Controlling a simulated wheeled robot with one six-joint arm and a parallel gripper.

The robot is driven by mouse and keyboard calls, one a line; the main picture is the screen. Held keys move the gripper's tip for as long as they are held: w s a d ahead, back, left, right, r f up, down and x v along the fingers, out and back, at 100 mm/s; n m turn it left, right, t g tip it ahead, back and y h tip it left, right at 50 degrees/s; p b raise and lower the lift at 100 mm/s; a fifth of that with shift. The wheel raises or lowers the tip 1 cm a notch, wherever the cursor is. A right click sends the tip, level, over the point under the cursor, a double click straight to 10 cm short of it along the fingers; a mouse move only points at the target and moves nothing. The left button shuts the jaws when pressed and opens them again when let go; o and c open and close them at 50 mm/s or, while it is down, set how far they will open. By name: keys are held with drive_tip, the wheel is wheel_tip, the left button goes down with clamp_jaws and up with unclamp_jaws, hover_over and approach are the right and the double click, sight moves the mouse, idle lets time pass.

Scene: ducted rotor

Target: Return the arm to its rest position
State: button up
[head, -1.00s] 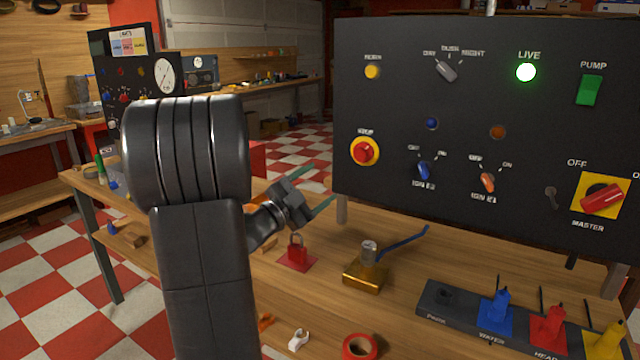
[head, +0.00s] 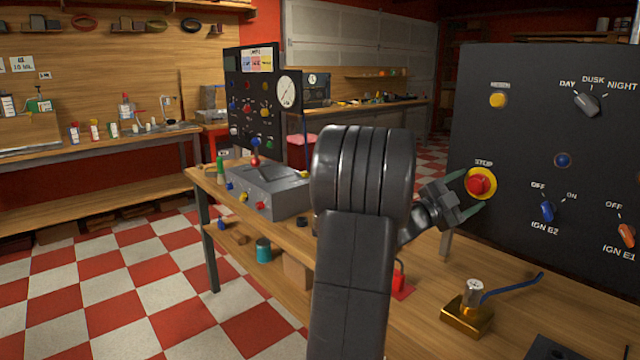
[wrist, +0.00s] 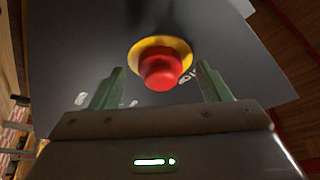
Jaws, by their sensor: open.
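My arm rises in the middle of the head view, and my gripper (head: 464,193) points right toward the dark control panel (head: 510,110). I cannot tell the exact gap between the fingers and the panel.
The workbench (head: 410,330) below holds a brass block (head: 467,318) with a blue lever, a red padlock partly behind my arm, and a grey box (head: 268,190) with a joystick. A second gauge panel (head: 262,100) stands behind. Checkered floor (head: 120,290) is clear at left.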

drive_tip(key=shift+w+d+r, duration=0.15)
drive_tip(key=shift+w+d, duration=0.1)
drive_tip(key=shift+d, duration=0.35)
drive_tip(key=v, duration=1.4)
drive_tip(key=x, duration=1.4)
drive_tip(key=shift+d, duration=0.2)
drive_tip(key=shift+a+n, duration=0.1)
drive_tip(key=shift+n, duration=0.6)
drive_tip(key=n+t+p, duration=0.1)
drive_tip(key=n+t, duration=0.1)
drive_tip(key=n, duration=0.1)
drive_tip(key=shift+s, duration=0.15)
drive_tip(key=n+t+p, duration=0.1)
drive_tip(key=n+p, duration=0.1)
drive_tip(key=n+t+y+p, duration=0.1)
drive_tip(key=n, duration=0.2)
drive_tip(key=shift+s+t+p, duration=0.2)
drive_tip(key=shift+t+p, duration=0.1)
drive_tip(key=shift+p, duration=0.1)
drive_tip(key=b+v, duration=0.2)
drive_tip(key=v, duration=1.1)
drive_tip(key=shift+s+f+n, duration=0.15)
drive_tip(key=shift+f+n, duration=0.1)
drive_tip(key=shift+n, duration=0.05)
